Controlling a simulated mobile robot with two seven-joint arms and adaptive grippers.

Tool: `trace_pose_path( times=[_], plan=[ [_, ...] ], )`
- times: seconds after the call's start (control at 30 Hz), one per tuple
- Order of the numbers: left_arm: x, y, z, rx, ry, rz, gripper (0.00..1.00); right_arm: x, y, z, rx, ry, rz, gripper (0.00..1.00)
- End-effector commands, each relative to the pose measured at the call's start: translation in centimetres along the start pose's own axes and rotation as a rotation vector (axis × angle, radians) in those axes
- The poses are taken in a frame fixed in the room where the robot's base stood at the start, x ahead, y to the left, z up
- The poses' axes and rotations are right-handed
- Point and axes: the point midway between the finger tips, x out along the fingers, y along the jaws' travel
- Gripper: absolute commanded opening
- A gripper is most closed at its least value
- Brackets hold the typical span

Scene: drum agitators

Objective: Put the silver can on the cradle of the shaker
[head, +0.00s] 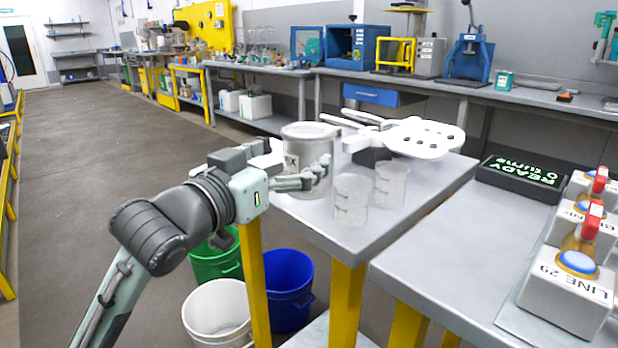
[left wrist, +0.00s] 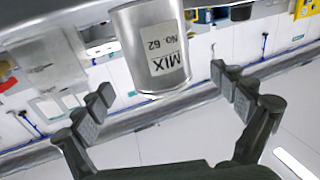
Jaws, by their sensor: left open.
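The silver can (head: 303,140) stands upright near the left end of the grey table. The left wrist view shows its label, "MIX No. 62", on the can (left wrist: 155,50). My left gripper (head: 300,166) is open at the can; one finger crosses in front of its lower side, the other is partly hidden. In the left wrist view the can lies between the spread fingers (left wrist: 161,88), with gaps on both sides. The shaker's white cradle (head: 362,140), with prongs and a round holed plate (head: 424,138), sits just right of and behind the can. My right gripper is not in view.
Two clear beakers (head: 352,200) (head: 391,184) stand close to the can's right, near the finger. A black display (head: 522,178) reads "READY 0 turns". Labelled switch boxes (head: 565,295) stand at the right. Buckets (head: 218,310) sit on the floor below.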

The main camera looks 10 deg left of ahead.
Motion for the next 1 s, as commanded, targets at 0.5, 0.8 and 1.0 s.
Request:
trace_pose_path(
  times=[0.5,0.8,1.0],
  plan=[
    [3.4,0.1,-0.4,0.000,0.000,0.001,0.96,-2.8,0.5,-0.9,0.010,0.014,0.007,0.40],
    [5.8,0.2,-0.2,0.001,0.000,0.001,0.96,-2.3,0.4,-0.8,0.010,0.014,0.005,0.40],
    [5.8,0.2,-0.2,0.001,0.000,0.001,0.90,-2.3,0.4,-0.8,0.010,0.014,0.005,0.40]
  ],
)
